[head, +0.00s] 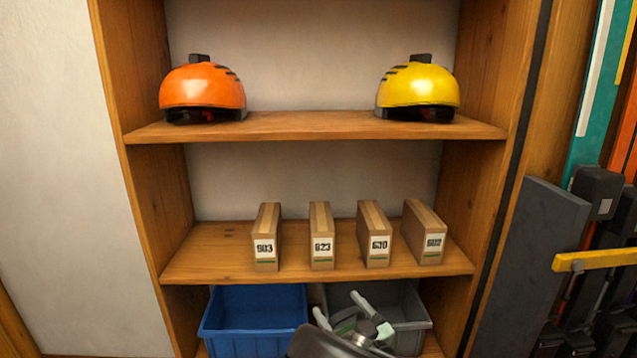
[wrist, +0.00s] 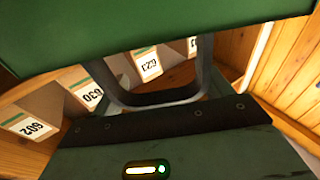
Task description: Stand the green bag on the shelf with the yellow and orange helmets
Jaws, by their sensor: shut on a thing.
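The orange helmet (head: 202,92) stands at the left end of the top visible shelf (head: 305,126), and the yellow helmet (head: 418,90) at its right end. A wide bare stretch lies between them. My gripper (head: 348,318) is low at the bottom of the head view, in front of the bins and below both shelves. It is shut on the green bag. The bag (wrist: 150,30) fills the top of the wrist view as a flat green face, with a dark loop, apparently its handle, below. In the head view most of the bag is hidden or out of frame.
Several labelled cartons (head: 321,236) stand in a row on the lower shelf (head: 212,255). Below are a blue bin (head: 252,322) and a grey bin (head: 413,322), partly behind my gripper. A dark panel (head: 530,260) and a yellow bar (head: 600,260) are at the right.

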